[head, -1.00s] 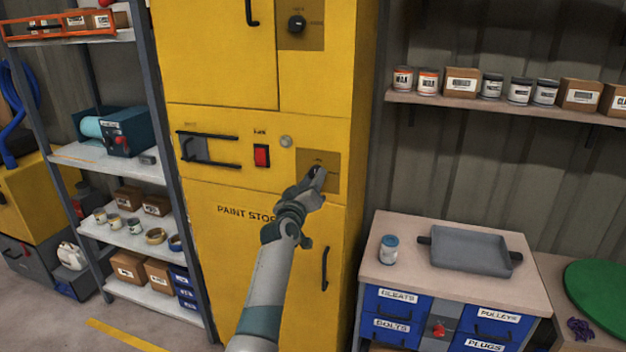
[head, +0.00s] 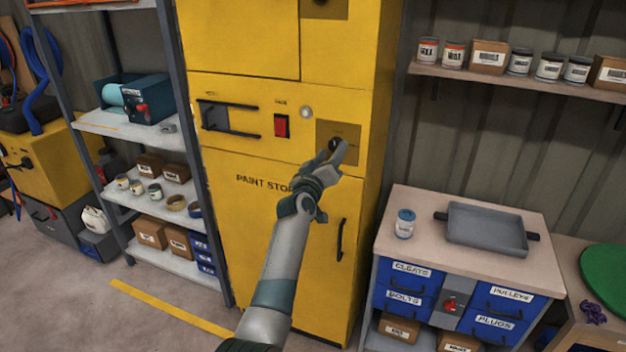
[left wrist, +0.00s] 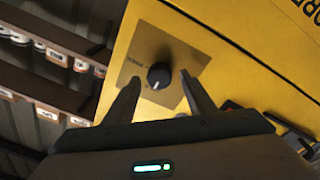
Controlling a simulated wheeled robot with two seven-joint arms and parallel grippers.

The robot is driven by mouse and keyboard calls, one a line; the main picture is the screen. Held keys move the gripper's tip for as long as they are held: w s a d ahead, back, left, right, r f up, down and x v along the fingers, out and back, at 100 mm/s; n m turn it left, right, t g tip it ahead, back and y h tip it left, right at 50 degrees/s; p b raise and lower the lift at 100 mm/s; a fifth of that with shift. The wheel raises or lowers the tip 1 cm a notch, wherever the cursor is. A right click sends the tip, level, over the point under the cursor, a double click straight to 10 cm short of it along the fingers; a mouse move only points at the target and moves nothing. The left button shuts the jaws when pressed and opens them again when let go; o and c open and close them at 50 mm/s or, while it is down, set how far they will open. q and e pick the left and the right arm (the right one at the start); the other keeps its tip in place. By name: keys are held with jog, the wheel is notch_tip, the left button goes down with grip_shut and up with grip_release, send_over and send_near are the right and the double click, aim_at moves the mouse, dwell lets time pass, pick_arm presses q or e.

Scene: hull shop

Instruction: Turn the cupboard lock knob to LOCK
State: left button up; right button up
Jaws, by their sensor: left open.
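The cupboard lock knob (left wrist: 158,76) is round and dark, with a small pale mark on its face. It sits on a brownish square plate whose lettering is too small to read. In the head view the knob (head: 334,144) shows partly behind my fingers on the yellow paint cupboard (head: 250,220). My left gripper (head: 340,152) is open just in front of the plate. In the left wrist view its fingers (left wrist: 161,92) stand apart to either side of the knob; contact cannot be told. My right gripper is not in view.
A red switch (head: 281,126), a pale round button (head: 306,112) and a black-railed slot (head: 228,120) are left of the plate. A black door handle (head: 340,240) is below. A workbench (head: 420,215) with a grey tray (head: 487,230) stands at right, shelving (head: 115,128) at left.

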pick_arm(q)
jog(key=p+v, duration=0.9)
jog(key=v, duration=0.7)
jog(key=shift+f, duration=0.1)
